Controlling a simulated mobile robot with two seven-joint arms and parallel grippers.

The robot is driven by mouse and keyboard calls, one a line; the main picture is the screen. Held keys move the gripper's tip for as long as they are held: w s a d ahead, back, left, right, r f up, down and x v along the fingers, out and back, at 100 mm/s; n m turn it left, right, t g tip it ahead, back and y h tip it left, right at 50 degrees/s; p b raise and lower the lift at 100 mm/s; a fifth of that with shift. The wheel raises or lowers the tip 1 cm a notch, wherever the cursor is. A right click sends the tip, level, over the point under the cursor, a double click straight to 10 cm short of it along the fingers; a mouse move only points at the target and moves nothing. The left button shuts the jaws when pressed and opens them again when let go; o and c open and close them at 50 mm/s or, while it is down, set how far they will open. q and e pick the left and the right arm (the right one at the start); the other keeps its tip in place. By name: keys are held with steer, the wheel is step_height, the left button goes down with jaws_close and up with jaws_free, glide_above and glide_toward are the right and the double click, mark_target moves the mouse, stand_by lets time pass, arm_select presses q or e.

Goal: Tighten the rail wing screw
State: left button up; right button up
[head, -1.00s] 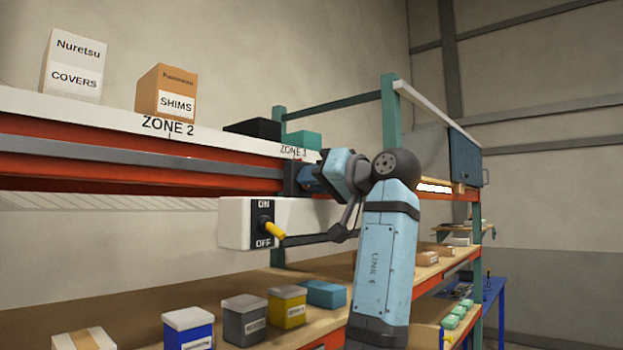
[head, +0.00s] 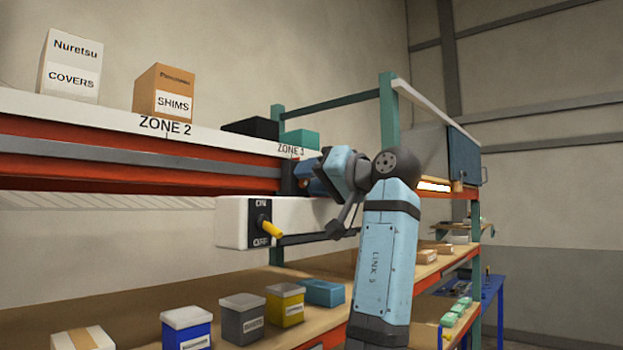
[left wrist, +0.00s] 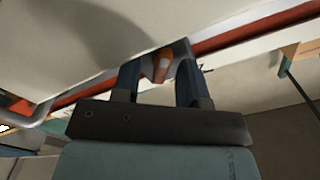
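The rail wing screw (left wrist: 162,68) shows in the left wrist view as a small orange-red wing under a grey bracket. My left gripper (left wrist: 158,78) has its two dark blue fingers on either side of the wing, with narrow gaps visible, so it looks open around it. In the head view my left gripper (head: 304,179) is at the shelf's front rail, beside a dark block, and the screw is hidden there. Below is the white lamp housing (head: 235,222) with an ON/OFF plate and a yellow lever (head: 271,229) tilted towards OFF. My right gripper is not in view.
The upper shelf (head: 100,112) carries a COVERS box (head: 70,68), a SHIMS box (head: 164,92) and dark and green bins. Lidded bins, including a yellow one (head: 285,304), stand on the lower shelf. The lamp housing lies close beneath my wrist.

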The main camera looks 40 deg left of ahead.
arm_select(q)
steer(key=shift+d+f, duration=0.1)
steer(key=shift+d, duration=0.3)
steer(key=s+d+b, duration=0.1)
steer(key=d+b, duration=0.2)
steer(key=d, duration=1)
